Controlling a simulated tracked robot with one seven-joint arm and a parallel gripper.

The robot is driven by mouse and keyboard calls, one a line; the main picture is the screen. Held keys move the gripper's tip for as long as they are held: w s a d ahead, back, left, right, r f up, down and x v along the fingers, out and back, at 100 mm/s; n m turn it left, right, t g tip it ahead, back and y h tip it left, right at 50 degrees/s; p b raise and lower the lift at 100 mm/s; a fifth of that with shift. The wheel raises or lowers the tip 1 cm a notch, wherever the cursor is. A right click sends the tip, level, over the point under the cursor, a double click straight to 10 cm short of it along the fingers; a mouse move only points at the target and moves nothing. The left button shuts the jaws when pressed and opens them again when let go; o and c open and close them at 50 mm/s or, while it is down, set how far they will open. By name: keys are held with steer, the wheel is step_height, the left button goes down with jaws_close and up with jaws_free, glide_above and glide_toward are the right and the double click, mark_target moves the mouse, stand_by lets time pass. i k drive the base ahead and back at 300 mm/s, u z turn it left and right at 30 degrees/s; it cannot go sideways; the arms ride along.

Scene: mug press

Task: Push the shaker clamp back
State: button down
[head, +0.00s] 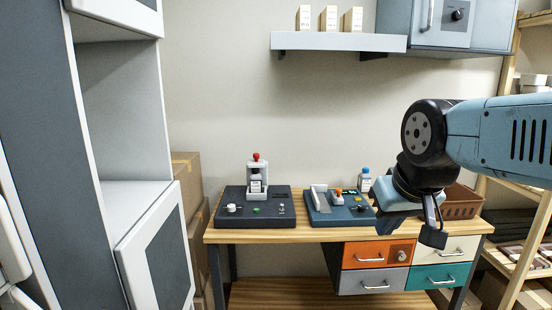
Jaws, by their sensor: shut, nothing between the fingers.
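A dark grey device (230,217) stands on the left part of the wooden table. On it a light upright frame with a red knob (256,157) holds a small labelled bottle (256,182); this looks like a clamp, but I cannot tell for sure that it is the shaker clamp. A blue device (345,214) stands to its right, with a tilted pale plate (320,198) and an orange knob (338,191). My gripper (433,237) is shut and empty, pointing down at the right, apart from both devices. My wrist hides part of the table's right side.
A small blue-capped bottle (364,180) stands behind the blue device. A brown basket (461,201) is behind my gripper. Coloured drawers (377,255) hang below the table top. A shelf (338,41) and a wall cabinet (440,25) are above. A tall cabinet (135,150) stands left.

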mark_target(256, 163)
steer(key=z, duration=0.1)
steer(key=i, duration=1)
steer(key=u, duration=0.05)
